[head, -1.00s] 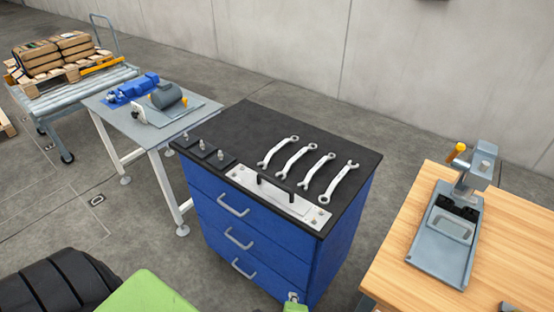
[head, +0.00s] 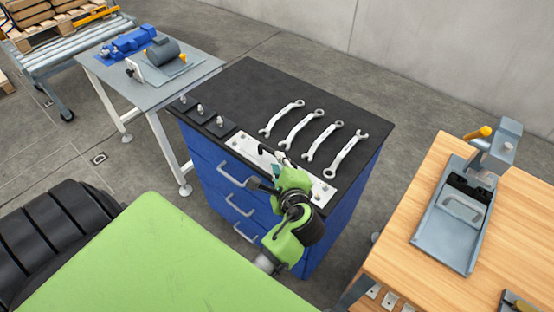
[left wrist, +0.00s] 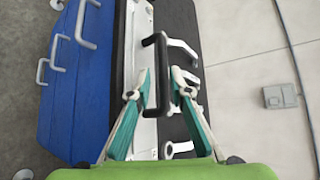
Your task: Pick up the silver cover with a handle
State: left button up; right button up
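The silver cover (head: 240,145) is a flat metal plate with a black handle, lying along the front edge of the blue cabinet's black top. My left gripper (head: 281,160) is over its middle in the head view and hides part of the plate and handle. In the left wrist view the plate (left wrist: 146,28) runs up the picture. The black handle (left wrist: 158,60) shows between the two spread fingers of my left gripper (left wrist: 160,90). I cannot tell whether the fingers touch it. My right gripper is not in view.
Several wrenches (head: 321,141) lie just behind the cover on the cabinet (head: 265,85). Small black blocks with posts (head: 220,122) sit to its left. A wooden bench (head: 400,240) with a grey press (head: 450,225) stands right, a grey table (head: 183,90) with a motor left.

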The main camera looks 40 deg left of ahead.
aim_at(260, 154)
pick_arm(q)
jog(key=shift+w+a+f+b, duration=0.25)
jog(key=shift+w+a+b, duration=0.05)
jog(key=shift+a, duration=0.05)
jog(key=b+x, duration=0.3)
jog(key=x, duration=0.1)
jog(key=shift+w, duration=0.15)
jog(key=shift+w+a, duration=0.15)
jog(key=shift+a, duration=0.05)
jog(key=shift+r, duration=0.1)
grip_shut()
jog(key=shift+r, duration=0.15)
